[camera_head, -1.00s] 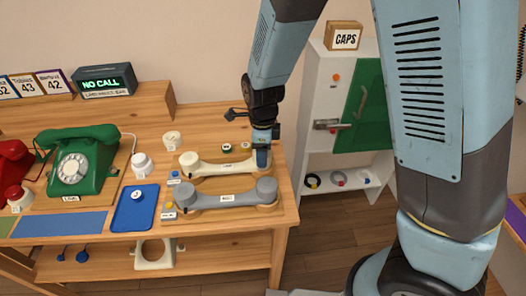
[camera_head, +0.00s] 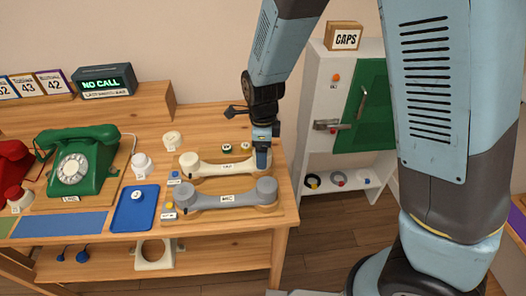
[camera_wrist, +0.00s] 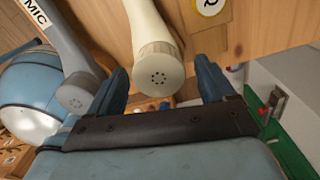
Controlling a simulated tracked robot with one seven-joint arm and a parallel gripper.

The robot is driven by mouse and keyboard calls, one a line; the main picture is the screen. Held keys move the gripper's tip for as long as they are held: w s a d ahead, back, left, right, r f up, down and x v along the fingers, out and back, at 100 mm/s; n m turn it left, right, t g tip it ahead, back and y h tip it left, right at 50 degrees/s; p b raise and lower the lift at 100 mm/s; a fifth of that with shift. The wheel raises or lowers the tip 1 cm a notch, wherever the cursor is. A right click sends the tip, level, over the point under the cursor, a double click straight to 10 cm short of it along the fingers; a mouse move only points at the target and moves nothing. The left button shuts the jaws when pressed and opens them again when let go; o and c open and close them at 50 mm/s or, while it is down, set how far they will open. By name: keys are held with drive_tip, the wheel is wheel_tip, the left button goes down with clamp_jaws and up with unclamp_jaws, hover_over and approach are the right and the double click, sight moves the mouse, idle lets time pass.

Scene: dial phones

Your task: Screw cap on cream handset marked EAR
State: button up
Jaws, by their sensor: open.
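The cream handset (camera_head: 215,168) lies in a wooden cradle on the bench, behind the grey handset (camera_head: 225,198). The grey one is marked MIC in the wrist view (camera_wrist: 62,42). A label sits on the cream handset's grip, too small to read surely. My gripper (camera_head: 262,160) points down at the cream handset's right end. In the wrist view its open fingers (camera_wrist: 162,90) stand either side of the cream end, whose round face has small holes (camera_wrist: 158,78). I see gaps on both sides and cannot tell whether this face is a separate cap. The fingers partly hide that end in the head view.
A blue tray (camera_head: 134,208) holds a small pale round part. A green phone (camera_head: 80,165) stands left. Small round pieces (camera_head: 236,148) lie behind the cream handset. A white cabinet (camera_head: 330,155) with a CAPS box (camera_head: 344,38) stands right of the bench.

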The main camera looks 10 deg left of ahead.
drive_tip(key=shift+r, duration=3.1)
drive_tip(key=shift+d+r, duration=0.1)
drive_tip(key=d+r+n+t+y, duration=0.2)
drive_tip(key=d+r+n, duration=0.6)
drive_tip(key=d+r, duration=0.8)
drive_tip(key=s+d+r+n+t+h, duration=0.2)
drive_tip(key=s+d+r+n, duration=0.4)
drive_tip(key=d, duration=0.8)
drive_tip(key=s+n+t, duration=0.1)
drive_tip(key=s+n, duration=0.2)
drive_tip(key=s, duration=0.2)
drive_tip(key=shift+d+r+t, duration=0.2)
drive_tip(key=shift+d+t, duration=0.05)
drive_tip(key=shift+t, duration=0.05)
